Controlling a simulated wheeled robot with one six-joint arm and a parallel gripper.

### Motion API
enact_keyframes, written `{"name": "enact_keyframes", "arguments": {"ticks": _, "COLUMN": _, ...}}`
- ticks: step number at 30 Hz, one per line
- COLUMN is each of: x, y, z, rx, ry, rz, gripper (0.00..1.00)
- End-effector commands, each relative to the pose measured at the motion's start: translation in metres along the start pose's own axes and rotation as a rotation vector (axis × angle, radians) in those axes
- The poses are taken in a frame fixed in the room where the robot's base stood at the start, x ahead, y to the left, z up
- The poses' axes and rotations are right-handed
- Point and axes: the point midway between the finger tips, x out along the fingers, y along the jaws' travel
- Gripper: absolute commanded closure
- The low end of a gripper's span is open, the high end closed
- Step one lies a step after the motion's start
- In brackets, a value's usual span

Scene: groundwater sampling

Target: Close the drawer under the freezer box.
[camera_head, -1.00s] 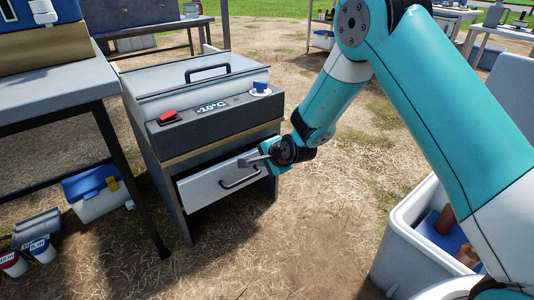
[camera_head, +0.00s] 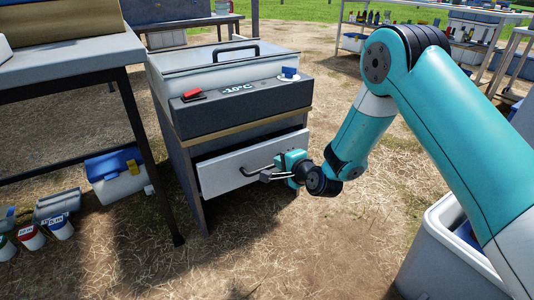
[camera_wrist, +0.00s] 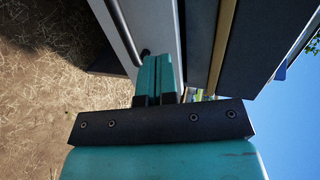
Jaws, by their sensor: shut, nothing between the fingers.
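The drawer (camera_head: 225,170) under the freezer box (camera_head: 240,105) has a white front and a black bar handle (camera_head: 258,171). It stands partly out, with a dark gap above its front. My gripper (camera_head: 268,177) is shut and empty, at the right part of the drawer front by the handle's right end. In the wrist view, the closed fingers (camera_wrist: 156,70) point at the white drawer front (camera_wrist: 163,25), beside the end of the black handle (camera_wrist: 120,30). I cannot tell whether the fingertips touch the front or the handle.
A grey table (camera_head: 70,65) stands close on the left, its dark leg near the cabinet. A blue-lidded cooler (camera_head: 118,175) and several small containers sit on the ground beneath it. A white bin (camera_head: 450,250) is at lower right. Dry grass before the drawer is clear.

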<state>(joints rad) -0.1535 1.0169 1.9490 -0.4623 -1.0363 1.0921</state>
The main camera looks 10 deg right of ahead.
Motion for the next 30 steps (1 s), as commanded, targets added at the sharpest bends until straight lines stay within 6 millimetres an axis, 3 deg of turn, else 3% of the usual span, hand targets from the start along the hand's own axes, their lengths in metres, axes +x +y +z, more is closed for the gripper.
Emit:
{"name": "enact_keyframes", "arguments": {"ticks": 6, "x": 0.049, "y": 0.005, "z": 0.001, "rx": -0.001, "ry": -0.002, "rz": -0.002, "gripper": 1.0}}
{"name": "enact_keyframes", "arguments": {"ticks": 12, "x": 0.075, "y": -0.005, "z": 0.0, "rx": -0.001, "ry": -0.001, "rz": -0.002, "gripper": 1.0}}
{"name": "enact_keyframes", "arguments": {"ticks": 27, "x": 0.085, "y": -0.011, "z": 0.0, "rx": 0.001, "ry": 0.0, "rz": 0.002, "gripper": 1.0}}
{"name": "enact_keyframes", "arguments": {"ticks": 30, "x": 0.09, "y": -0.013, "z": -0.013, "rx": 0.005, "ry": 0.015, "rz": 0.0, "gripper": 1.0}}
